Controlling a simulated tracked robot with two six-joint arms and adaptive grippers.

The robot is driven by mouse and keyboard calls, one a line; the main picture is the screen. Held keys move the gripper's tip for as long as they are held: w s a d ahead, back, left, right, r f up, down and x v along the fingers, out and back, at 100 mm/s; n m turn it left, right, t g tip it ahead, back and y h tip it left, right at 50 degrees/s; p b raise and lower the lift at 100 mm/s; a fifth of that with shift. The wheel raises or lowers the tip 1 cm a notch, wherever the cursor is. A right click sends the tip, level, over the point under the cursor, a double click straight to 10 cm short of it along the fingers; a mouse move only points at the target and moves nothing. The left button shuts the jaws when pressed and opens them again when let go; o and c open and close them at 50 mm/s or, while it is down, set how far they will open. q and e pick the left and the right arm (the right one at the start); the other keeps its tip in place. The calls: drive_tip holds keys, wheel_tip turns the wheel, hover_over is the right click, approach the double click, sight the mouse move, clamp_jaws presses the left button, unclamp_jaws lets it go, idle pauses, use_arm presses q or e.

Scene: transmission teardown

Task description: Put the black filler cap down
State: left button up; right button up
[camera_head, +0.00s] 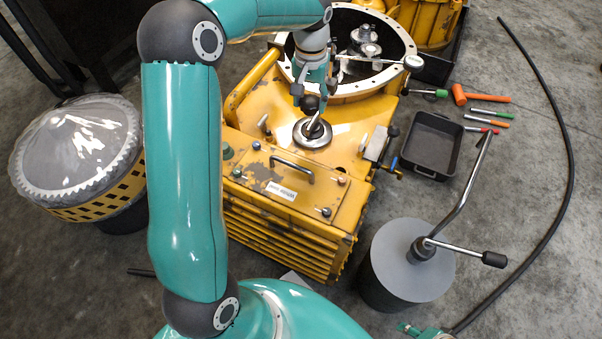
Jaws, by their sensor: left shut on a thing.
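My left gripper (313,92) points down over the top of the yellow transmission housing (345,125). It is shut on the black filler cap (310,104), a small dark rounded piece that shows at its fingertips. The cap is just above a round silver fitting (313,133) with a bent metal piece at its middle. I cannot tell whether the cap touches that fitting. The fingers hide part of the cap.
A black tray (432,143) lies on the floor right of the housing, with several tools and an orange hammer (459,95) beyond it. A grey drum (412,265) with a crank stands at lower right. A black hose (565,155) curves along the right. A covered drum (80,150) stands left.

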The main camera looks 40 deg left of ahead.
sight(301, 105)
use_arm(q)
drive_tip(key=shift+s+a+f+b, duration=0.25)
drive_tip(key=shift+a+f+b, duration=0.4)
drive_tip(key=shift+a+f, duration=0.3)
drive_tip(key=shift+s+a+f+n, duration=0.1)
drive_tip(key=shift+f+n, duration=0.2)
drive_tip(key=shift+f, duration=0.1)
wheel_tip(301, 105, down, 19)
drive_tip(key=b, duration=0.7)
drive_tip(key=shift+f, duration=0.1)
use_arm(e)
wheel_tip(301, 105, down, 10)
drive_tip(key=shift+r, duration=0.1)
use_arm(q)
drive_tip(key=o, duration=1.4)
drive_tip(key=shift+f, duration=0.1)
wheel_tip(301, 105, up, 12)
drive_tip(key=p, duration=0.4)
use_arm(e)
wheel_tip(301, 105, up, 4)
drive_tip(key=shift+r, duration=0.1)
